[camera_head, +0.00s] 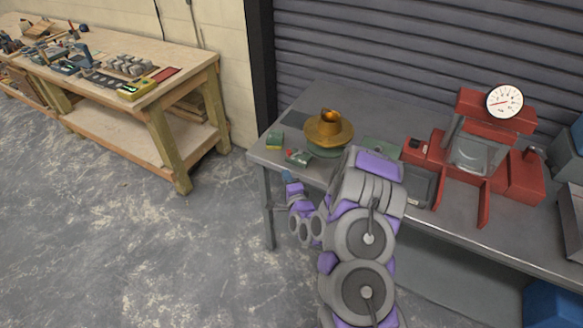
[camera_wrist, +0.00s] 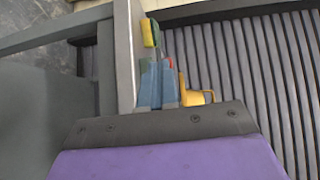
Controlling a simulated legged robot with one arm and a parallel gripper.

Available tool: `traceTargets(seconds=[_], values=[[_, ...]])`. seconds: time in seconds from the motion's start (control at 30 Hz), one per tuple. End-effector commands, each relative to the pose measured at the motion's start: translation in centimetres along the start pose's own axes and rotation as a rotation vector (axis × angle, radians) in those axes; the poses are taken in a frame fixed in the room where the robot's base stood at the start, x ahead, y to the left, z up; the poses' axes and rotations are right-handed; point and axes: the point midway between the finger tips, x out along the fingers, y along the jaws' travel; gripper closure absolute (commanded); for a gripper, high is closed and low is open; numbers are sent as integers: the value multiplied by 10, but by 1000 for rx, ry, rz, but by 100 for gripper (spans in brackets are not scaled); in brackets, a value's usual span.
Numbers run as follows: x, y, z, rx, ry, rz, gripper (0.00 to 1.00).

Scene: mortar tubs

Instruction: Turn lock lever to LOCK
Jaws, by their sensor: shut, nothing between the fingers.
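I cannot make out a lock lever or a LOCK mark for certain in either view. In the head view, a small grey-green item with a red part (camera_head: 299,157) lies at the table's front left edge. Part of the red also shows beyond my fingers in the wrist view (camera_wrist: 171,62). My gripper (camera_head: 287,176) is just off that edge, in front of and below the item, and seems apart from it. In the wrist view its blue fingers (camera_wrist: 158,86) are together with nothing between them. They hide part of what lies beyond.
A wooden workbench (camera_head: 140,60) with tools stands at the left. The concrete floor between is clear.

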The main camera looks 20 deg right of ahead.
Motion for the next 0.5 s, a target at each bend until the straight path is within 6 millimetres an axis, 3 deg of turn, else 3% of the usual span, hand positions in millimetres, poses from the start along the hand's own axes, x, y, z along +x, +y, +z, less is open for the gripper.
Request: traceTargets(seconds=[0.2,0.5], values=[[-33,-1,24,-2,-3,3,100],[-47,-1,29,0,0,-2,100]])
